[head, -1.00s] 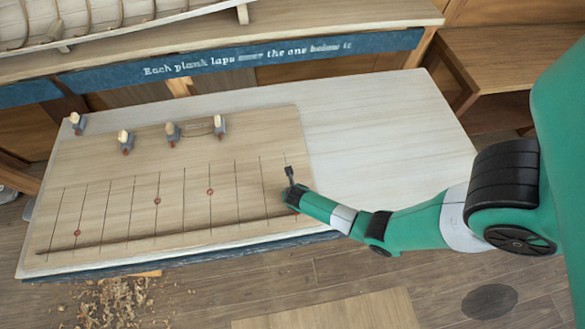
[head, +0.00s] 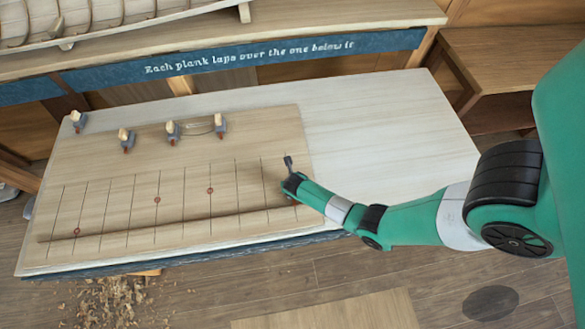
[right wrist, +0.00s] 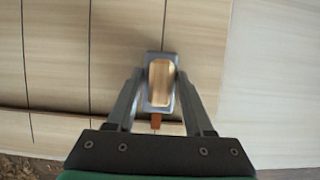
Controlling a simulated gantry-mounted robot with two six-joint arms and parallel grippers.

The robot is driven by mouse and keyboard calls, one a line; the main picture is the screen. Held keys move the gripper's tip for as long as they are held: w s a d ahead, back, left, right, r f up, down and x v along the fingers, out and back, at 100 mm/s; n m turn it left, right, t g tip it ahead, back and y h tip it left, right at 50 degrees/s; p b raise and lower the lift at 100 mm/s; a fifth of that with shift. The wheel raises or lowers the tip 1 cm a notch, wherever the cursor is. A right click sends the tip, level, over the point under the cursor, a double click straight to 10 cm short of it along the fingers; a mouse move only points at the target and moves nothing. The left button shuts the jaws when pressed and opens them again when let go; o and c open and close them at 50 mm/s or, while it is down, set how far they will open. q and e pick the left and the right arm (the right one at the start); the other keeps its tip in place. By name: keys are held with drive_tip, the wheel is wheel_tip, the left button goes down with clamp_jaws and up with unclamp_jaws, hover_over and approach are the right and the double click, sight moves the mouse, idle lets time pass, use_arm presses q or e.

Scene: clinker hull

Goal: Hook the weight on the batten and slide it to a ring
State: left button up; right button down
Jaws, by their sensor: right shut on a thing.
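A weight (right wrist: 161,82) with a grey body, wooden top and red-brown hook is between the two fingers of my right gripper (right wrist: 158,90). In the head view my right gripper (head: 289,172) is above the right end of the board, and the held weight is hidden or too small to make out. The thin batten (head: 170,223) runs along the lower board. In the wrist view the hook overlaps the batten (right wrist: 60,116); I cannot tell whether they touch. Red rings mark lines on the board, at left (head: 77,231), middle (head: 157,200) and right (head: 210,191).
Several other weights, one of them at the far left (head: 77,121), stand along the board's (head: 255,140) back part. The pale table (head: 380,130) is clear to the right. A bench with a lettered blue strip (head: 250,58) and a hull frame stands behind.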

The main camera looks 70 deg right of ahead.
drive_tip(key=shift+w+d, duration=0.3)
drive_tip(key=shift+d, duration=0.25)
drive_tip(key=shift+w+d, duration=0.25)
drive_tip(key=shift+d, duration=0.25)
drive_tip(key=shift+w+d, duration=0.25)
drive_tip(key=shift+d, duration=0.3)
drive_tip(key=shift+w+d, duration=0.25)
drive_tip(key=shift+d, duration=0.3)
drive_tip(key=shift+p, duration=0.3)
drive_tip(key=shift+c, duration=1)
unclamp_jaws()
drive_tip(key=shift+f, duration=0.1)
